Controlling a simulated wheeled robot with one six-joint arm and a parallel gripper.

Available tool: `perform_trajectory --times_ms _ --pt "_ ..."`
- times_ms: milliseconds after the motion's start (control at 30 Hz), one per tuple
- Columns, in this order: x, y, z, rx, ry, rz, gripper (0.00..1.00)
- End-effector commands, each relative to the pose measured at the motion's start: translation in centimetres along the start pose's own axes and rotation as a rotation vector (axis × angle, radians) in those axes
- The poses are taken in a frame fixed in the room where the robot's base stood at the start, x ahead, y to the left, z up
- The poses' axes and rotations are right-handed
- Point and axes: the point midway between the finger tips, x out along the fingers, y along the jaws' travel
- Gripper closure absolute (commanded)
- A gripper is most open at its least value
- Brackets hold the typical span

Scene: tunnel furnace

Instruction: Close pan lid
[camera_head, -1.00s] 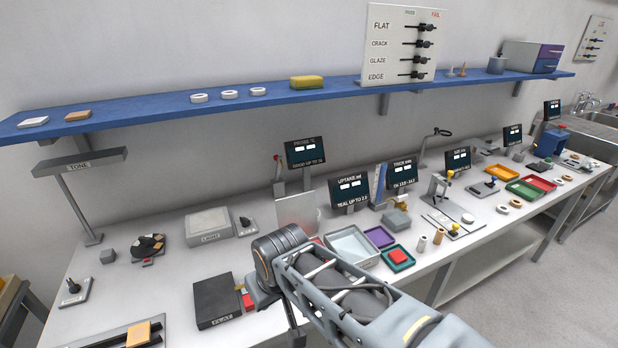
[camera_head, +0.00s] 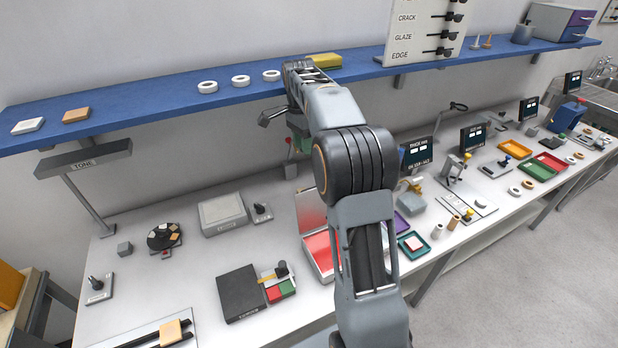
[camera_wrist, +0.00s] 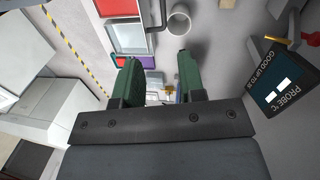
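A shallow pan (camera_head: 318,257) with a red inside stands open on the bench in the head view. My arm covers the pan's right side. I cannot identify the pan there for sure.
The blue shelf (camera_head: 150,112) runs behind the bench, close to my gripper. The probe display (camera_wrist: 278,85) is at the right of the wrist view. A black block (camera_head: 242,293) lies left of the pan, and a green tray (camera_head: 411,246) lies right of it.

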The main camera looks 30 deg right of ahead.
Motion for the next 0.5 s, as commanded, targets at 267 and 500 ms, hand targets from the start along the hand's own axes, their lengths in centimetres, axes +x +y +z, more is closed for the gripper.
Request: perform_trajectory --times_ms 267,500 --pt "2.0 -0.8 -0.8 0.088 -0.007 0.029 0.63" --pt "6.6 -0.7 -0.7 0.085 -0.007 0.029 0.63"
